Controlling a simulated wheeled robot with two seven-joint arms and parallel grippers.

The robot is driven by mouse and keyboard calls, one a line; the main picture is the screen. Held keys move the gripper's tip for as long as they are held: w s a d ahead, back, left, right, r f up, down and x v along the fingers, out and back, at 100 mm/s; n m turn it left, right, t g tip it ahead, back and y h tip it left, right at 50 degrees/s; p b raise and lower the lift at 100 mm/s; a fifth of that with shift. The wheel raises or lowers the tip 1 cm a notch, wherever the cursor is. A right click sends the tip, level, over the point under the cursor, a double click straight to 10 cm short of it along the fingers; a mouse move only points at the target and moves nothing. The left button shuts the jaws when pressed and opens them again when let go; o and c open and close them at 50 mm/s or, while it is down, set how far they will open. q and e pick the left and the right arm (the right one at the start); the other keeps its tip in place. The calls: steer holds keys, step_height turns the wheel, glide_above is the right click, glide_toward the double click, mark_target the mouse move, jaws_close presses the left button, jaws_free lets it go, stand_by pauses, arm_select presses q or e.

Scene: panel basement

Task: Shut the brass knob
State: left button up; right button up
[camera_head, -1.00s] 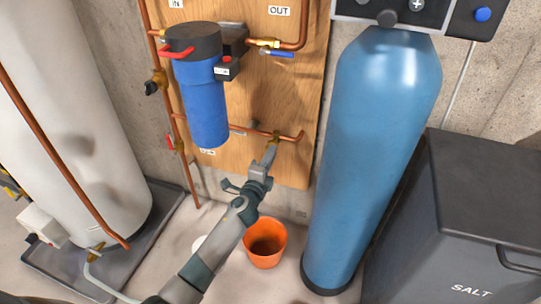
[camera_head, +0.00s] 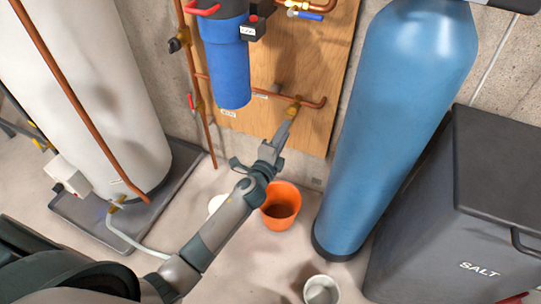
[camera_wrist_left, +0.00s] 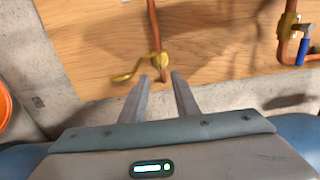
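The brass knob (camera_wrist_left: 157,62) sits on a copper pipe in front of the wooden board in the left wrist view, just beyond my fingertips. A yellowish lever-like part sticks out to its left. In the head view the brass fitting (camera_head: 295,102) is small, low on the board, and partly covered by my gripper. My left gripper (camera_head: 291,112) reaches up to it from below. In the left wrist view its two fingers (camera_wrist_left: 160,80) are apart with nothing between them, and the knob lies ahead of the gap. I cannot tell whether a fingertip touches it. My right gripper is not in view.
A blue filter housing (camera_head: 226,62) hangs left of the fitting. A tall blue tank (camera_head: 400,120) stands right, beside a dark salt bin (camera_head: 500,160). An orange bucket (camera_head: 281,213) stands on the floor below. A white heater tank (camera_head: 85,90) is left.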

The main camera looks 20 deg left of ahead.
arm_select(q)
steer(key=s, duration=1)
steer(key=shift+s+a, duration=0.15)
steer(key=shift+s, duration=0.2)
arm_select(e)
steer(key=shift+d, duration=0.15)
